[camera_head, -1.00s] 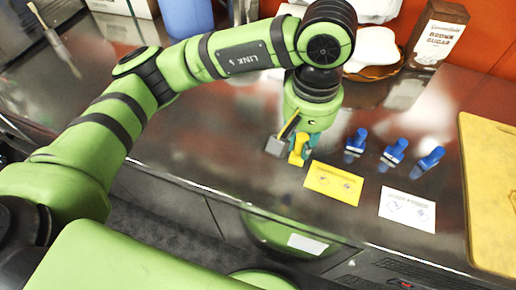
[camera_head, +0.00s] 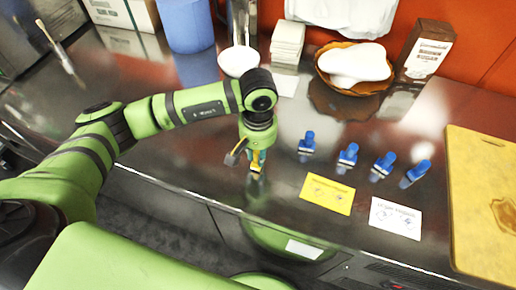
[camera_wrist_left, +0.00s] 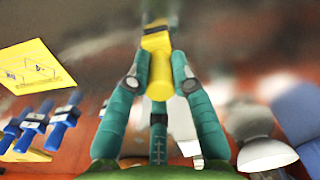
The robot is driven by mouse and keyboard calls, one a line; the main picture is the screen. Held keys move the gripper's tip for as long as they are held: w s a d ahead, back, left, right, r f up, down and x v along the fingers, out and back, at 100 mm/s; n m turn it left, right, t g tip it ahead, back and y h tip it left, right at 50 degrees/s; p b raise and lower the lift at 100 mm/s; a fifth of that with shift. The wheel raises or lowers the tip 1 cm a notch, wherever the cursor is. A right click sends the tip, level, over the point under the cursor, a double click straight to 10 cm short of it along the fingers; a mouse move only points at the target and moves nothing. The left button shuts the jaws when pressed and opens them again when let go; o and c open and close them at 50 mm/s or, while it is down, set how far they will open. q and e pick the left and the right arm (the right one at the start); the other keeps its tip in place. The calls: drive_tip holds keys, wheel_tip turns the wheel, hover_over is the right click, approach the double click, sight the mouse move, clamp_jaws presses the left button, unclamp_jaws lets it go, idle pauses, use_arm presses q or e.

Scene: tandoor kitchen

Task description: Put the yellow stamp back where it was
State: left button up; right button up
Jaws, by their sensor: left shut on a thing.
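My left gripper (camera_head: 257,163) is shut on the yellow stamp (camera_head: 255,157) near the counter's front edge, left of the cards. In the left wrist view the yellow stamp (camera_wrist_left: 157,62) sits between the teal fingers of my left gripper (camera_wrist_left: 160,78). Whether its base touches the counter is unclear. A yellow card (camera_head: 327,194) lies flat to the right of the gripper; it also shows in the left wrist view (camera_wrist_left: 32,66). A white card (camera_head: 396,217) lies right of it. Several blue stamps (camera_head: 348,155) stand in a row behind the cards. My right gripper is not in view.
A yellow cutting board (camera_head: 480,220) lies at the right. A basket (camera_head: 352,72) with a white item, a brown sugar box (camera_head: 424,50), a white bowl (camera_head: 238,61) and a blue container (camera_head: 187,25) stand at the back. The steel counter around the gripper is mostly clear.

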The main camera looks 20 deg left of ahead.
use_arm(q)
drive_tip(key=shift+f, duration=0.1)
drive_tip(key=shift+f, duration=0.1)
drive_tip(key=o, duration=0.9)
drive_tip(key=shift+r, duration=0.35)
wheel_tip(320, 180, up, 10)
drive_tip(key=b, duration=0.4)
drive_tip(key=shift+d+r, duration=0.1)
drive_tip(key=shift+r, duration=0.75)
